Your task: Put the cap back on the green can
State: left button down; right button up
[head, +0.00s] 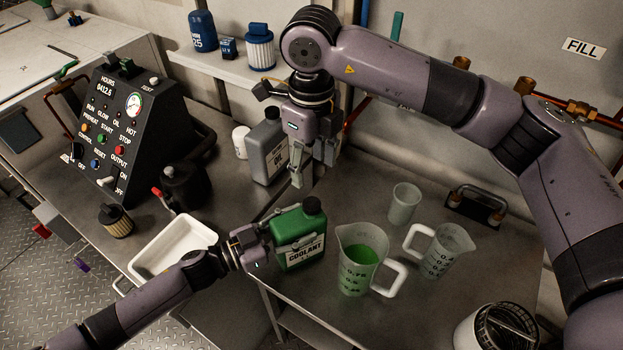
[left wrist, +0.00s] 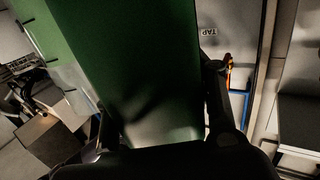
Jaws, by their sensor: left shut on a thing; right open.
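The green coolant can (head: 300,256) stands upright near the middle of the bench. A dark round piece (head: 312,205) sits at its top right; I cannot tell whether it is the cap or the bare neck. My left gripper (head: 292,229) is shut on the can from the left, at its upper part. In the left wrist view the can's green side (left wrist: 130,65) fills the space between the fingers. My right gripper (head: 314,168) is open, pointing down above and behind the can, in front of the grey bottle. No separate loose cap is clearly visible.
A jug of green liquid (head: 354,262), a clear jug (head: 440,250) and a cup (head: 403,204) stand to the right. A grey bottle (head: 264,150) stands behind, a white tray (head: 172,250) to the left. A control box (head: 124,128) is farther left.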

jog(key=shift+r, duration=0.7)
pick_arm(q)
jog(key=c, duration=0.6)
grip_release()
jog(key=shift+c, duration=0.2)
jog(key=v, duration=1.2)
